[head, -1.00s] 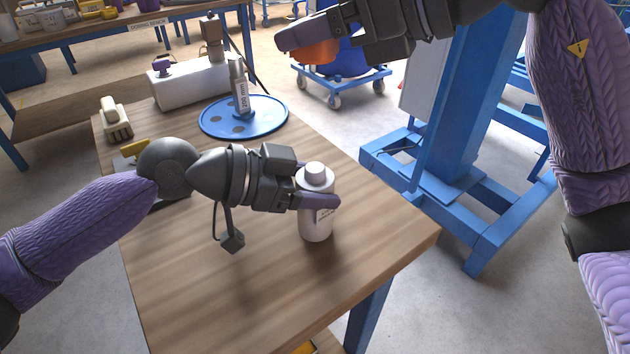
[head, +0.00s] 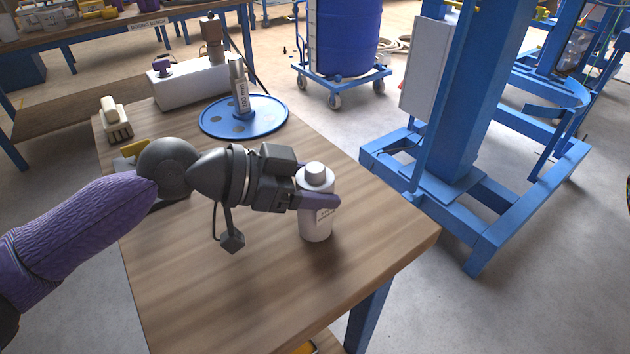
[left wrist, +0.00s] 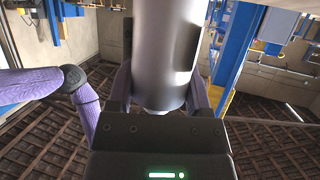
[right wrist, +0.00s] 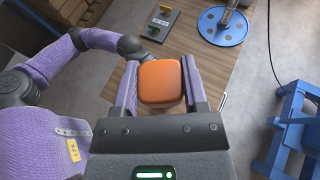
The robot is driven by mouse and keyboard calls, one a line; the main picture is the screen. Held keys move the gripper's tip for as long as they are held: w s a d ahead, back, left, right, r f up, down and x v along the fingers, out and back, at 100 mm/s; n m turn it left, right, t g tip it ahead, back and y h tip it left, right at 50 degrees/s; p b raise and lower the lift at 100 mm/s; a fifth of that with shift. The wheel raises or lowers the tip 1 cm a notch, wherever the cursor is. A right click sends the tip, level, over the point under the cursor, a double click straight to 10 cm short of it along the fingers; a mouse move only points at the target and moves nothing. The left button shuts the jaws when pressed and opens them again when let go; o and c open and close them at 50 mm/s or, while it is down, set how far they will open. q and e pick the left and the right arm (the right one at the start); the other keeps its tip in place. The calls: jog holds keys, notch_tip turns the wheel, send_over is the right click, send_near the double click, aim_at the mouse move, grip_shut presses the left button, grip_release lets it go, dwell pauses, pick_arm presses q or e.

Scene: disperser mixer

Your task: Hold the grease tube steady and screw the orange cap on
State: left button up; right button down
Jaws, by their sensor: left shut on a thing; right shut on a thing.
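The grease tube (head: 316,228) is a white bottle with a narrower white top, upright on the wooden table near its right edge. My left gripper (head: 318,200) is shut around its upper body. In the left wrist view the tube (left wrist: 165,50) fills the space between the two purple fingers. The orange cap (right wrist: 161,82) shows only in the right wrist view, as a rounded square block. My right gripper (right wrist: 160,88) is shut on it, one finger on each side. The right gripper is out of the head view. The cap is apart from the tube.
On the table (head: 240,300) stand a blue round disc (head: 270,118) with a metal shaft, a white box (head: 190,82) and a beige block (head: 115,118). A blue steel frame (head: 455,120) stands right of the table. The table's front is mostly clear.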

pick_arm(q)
jog(key=o, duration=0.9)
jog(key=shift+r+p, duration=0.55)
jog(key=shift+r, duration=0.1)
pick_arm(e)
jog(key=shift+s+r, duration=0.15)
jog(key=shift+r, duration=0.55)
pick_arm(q)
jog(key=o, duration=0.4)
jog(key=shift+c, duration=0.2)
jog(key=v, duration=1.2)
